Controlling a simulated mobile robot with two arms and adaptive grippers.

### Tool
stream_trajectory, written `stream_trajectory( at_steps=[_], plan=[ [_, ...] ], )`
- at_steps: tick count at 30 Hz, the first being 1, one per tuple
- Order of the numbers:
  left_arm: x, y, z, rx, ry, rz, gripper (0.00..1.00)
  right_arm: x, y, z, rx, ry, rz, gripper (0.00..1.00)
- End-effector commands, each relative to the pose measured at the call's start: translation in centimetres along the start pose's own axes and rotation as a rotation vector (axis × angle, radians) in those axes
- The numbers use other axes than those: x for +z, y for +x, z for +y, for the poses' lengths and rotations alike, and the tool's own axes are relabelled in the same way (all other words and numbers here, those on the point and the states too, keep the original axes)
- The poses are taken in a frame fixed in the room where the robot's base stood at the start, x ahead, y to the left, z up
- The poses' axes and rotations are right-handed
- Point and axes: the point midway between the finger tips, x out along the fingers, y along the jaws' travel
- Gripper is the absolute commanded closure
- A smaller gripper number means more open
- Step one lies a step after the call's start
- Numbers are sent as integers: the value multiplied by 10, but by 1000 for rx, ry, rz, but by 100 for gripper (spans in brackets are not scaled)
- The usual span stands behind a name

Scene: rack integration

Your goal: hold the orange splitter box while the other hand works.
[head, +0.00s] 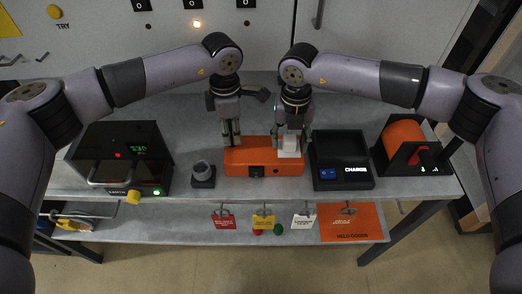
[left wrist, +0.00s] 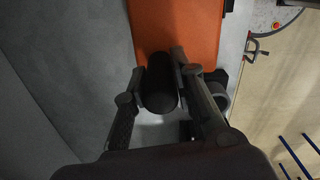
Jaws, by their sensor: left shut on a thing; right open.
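The orange splitter box (head: 240,162) lies on the grey bench in the middle of the head view, with a dark fitting on its front face. My left gripper (head: 231,140) points down at the box's left end. In the left wrist view the box (left wrist: 180,25) runs to the top edge, and a black cylindrical part (left wrist: 160,88) at its near end sits between my left fingers, which are shut on it. My right gripper (head: 290,138) is open over the box's right part, with its fingers around or beside a small white block (head: 289,150); contact cannot be told.
On the left are a small cup on a black base (head: 203,177) and a black device with a green display (head: 122,146). Tags hang along the lower shelf.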

Motion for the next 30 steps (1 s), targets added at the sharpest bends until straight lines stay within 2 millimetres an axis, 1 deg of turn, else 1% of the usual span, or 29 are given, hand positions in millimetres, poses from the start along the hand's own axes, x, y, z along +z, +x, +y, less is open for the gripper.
stream_trajectory(
  at_steps=[8, 30],
  plan=[
    [0, 1, 0, 0, -1, 0, 96, 0, 0, 0, 0, 0, 0, 51],
    [0, 0, 0, 1, -1, 0, 96, 0, 0, 0, 0, 0, 0, 100]
  ],
)
